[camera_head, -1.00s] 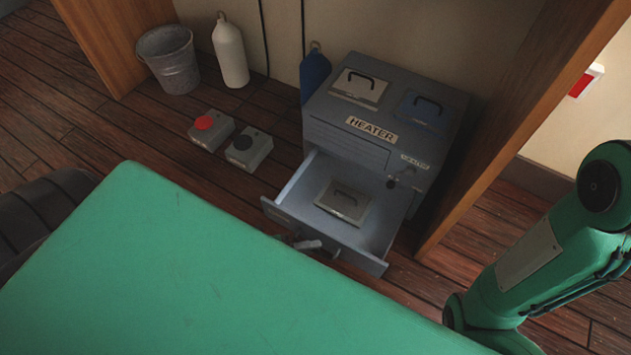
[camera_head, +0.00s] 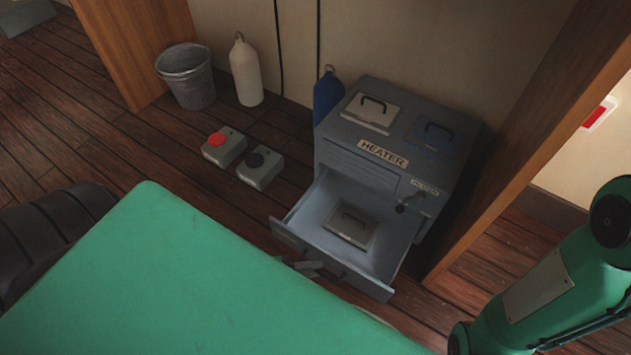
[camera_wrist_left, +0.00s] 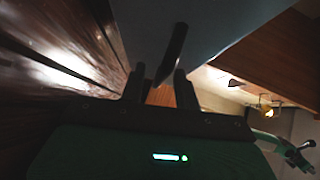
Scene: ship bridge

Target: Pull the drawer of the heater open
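The grey heater (camera_head: 395,155) stands against the wall, labelled HEATER. Its bottom drawer (camera_head: 300,247) is pulled well out toward me. A flat grey item with a dark handle (camera_head: 350,226) lies inside. My left gripper (camera_head: 305,266) is just outside the drawer's front, low and partly hidden by my green body. In the left wrist view its two dark fingers (camera_wrist_left: 160,88) stand apart. A dark bar-shaped handle (camera_wrist_left: 174,50) on the grey drawer front shows at and beyond the gap. I see no firm grip on it. My right gripper is out of view.
A wooden post (camera_head: 520,150) rises close to the heater's right side. Two small boxes, one with a red button (camera_head: 222,147) and one with a black button (camera_head: 261,168), sit on the floor left of it. A bucket (camera_head: 187,78) and white bottle (camera_head: 246,72) stand behind.

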